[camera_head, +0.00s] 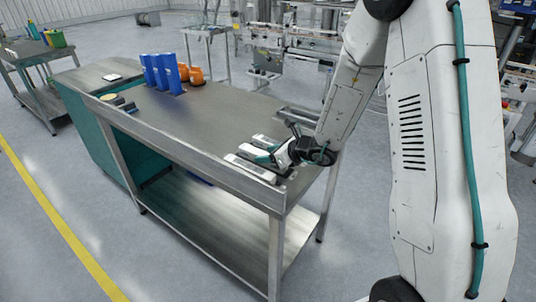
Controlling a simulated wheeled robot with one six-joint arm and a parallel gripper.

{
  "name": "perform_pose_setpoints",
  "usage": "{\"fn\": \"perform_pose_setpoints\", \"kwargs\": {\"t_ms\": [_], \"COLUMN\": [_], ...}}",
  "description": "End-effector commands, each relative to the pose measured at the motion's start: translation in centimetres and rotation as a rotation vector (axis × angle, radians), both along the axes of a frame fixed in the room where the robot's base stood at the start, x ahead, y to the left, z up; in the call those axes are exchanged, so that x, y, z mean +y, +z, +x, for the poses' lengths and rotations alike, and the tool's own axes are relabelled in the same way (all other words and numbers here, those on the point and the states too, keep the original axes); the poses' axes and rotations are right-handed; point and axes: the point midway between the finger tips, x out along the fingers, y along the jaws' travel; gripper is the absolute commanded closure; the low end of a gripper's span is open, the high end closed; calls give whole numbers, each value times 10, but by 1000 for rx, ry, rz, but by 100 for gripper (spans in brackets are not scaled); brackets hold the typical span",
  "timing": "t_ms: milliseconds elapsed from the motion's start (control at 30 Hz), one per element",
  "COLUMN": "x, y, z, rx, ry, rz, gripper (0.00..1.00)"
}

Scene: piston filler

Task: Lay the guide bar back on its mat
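My gripper (268,157), with teal parts, is low over the right end of the steel table (215,118). It is among several pale, bar-like pieces. One pale piece (250,168) lies near the table's front edge, just below and left of the gripper. Another pale piece (263,140) lies behind the gripper. I cannot tell which piece is the guide bar. A dark patch beside the front piece may be a mat, but it is mostly covered. The fingertips are too small to show whether they are open, shut or holding anything.
Blue upright holders (161,73) and orange pieces (191,75) stand at the table's far end. A grey metal tray or rail (298,115) lies behind my gripper. A raised steel lip (180,140) runs along the front edge. The middle of the tabletop is clear.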

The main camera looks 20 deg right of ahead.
Motion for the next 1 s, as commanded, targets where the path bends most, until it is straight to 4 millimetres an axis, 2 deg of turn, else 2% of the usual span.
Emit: {"fn": "perform_pose_setpoints", "kwargs": {"t_ms": [167, 700, 900, 1000], "x": [-4, -56, -62, -57], "y": [6, 55, 61, 67], "z": [-4, -76, -85, -88], "rx": [-1, -2, 0, -15], "ry": [-2, -2, 0, 31], "rz": [-1, -1, 0, -15], "gripper": [48, 48, 48, 48]}}
